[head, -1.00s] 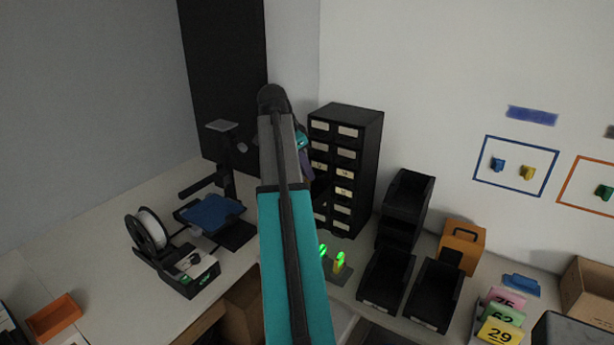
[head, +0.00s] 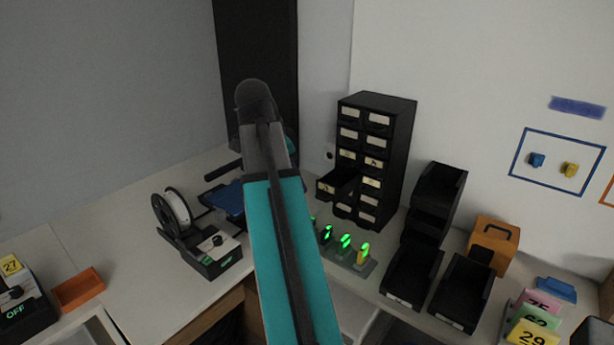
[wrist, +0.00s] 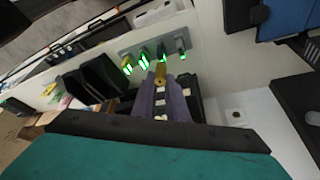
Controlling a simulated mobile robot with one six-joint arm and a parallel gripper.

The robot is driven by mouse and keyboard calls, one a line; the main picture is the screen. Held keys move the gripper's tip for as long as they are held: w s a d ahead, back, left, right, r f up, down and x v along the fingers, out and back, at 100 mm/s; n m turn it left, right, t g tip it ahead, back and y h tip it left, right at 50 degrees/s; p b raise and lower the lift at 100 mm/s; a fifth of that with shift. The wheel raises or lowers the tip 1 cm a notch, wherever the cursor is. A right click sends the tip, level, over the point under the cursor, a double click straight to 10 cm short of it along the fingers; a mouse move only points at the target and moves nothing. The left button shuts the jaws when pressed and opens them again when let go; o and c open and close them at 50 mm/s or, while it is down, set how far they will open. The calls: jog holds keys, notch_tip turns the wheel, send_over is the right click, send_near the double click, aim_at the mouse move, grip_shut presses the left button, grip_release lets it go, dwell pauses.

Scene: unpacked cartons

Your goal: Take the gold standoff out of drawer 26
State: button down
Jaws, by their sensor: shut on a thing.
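In the wrist view my gripper (wrist: 161,88) is shut on the gold standoff (wrist: 160,74), whose end sticks out between the purple fingers. In the head view my own arm hides the gripper and the standoff. The black drawer cabinet (head: 408,140) stands against the wall, right of my arm. One drawer (head: 338,184) in its left column is pulled out; its number is too small to read. My gripper is apart from this drawer, to its left in the head view.
Green-lit displays (head: 345,241) stand in front of the cabinet. Black open bins (head: 412,276) and an orange box (head: 493,247) are to the right. A filament spool (head: 172,210) and a 3D printer's blue bed (head: 226,202) are to the left. An orange tray (head: 78,290) lies further left.

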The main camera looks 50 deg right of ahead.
jog(key=shift+a, duration=0.75)
